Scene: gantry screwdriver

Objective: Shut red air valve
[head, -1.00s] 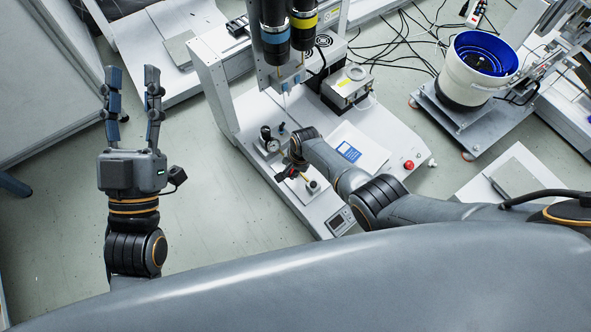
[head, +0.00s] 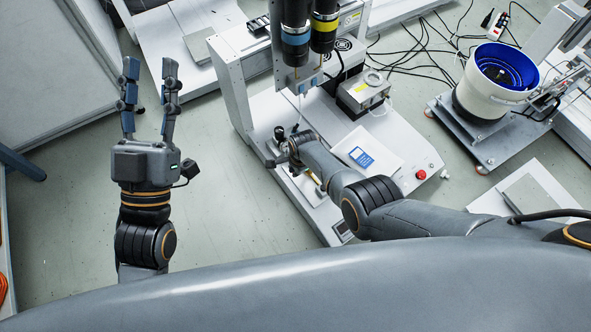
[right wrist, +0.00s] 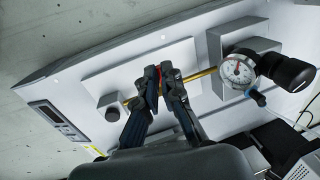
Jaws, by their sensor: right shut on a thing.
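The red air valve (right wrist: 158,76) shows as a small red piece between the fingertips of my right gripper (right wrist: 163,74) in the right wrist view. It sits on a thin brass-coloured line along the machine's base. My right gripper is shut on it, and the fingers hide most of the valve. In the head view my right gripper (head: 281,151) is over the front left of the machine base, and the valve is hidden there. My left gripper (head: 150,85) is open and empty above the floor, with its fingers apart.
A round pressure gauge (right wrist: 238,70) with a black knob (right wrist: 290,72) stands right of the valve in the wrist view. The screwdriver gantry (head: 301,75) rises behind. A red button (head: 421,174) and white feeder bowl (head: 495,80) are to the right. Floor at left is clear.

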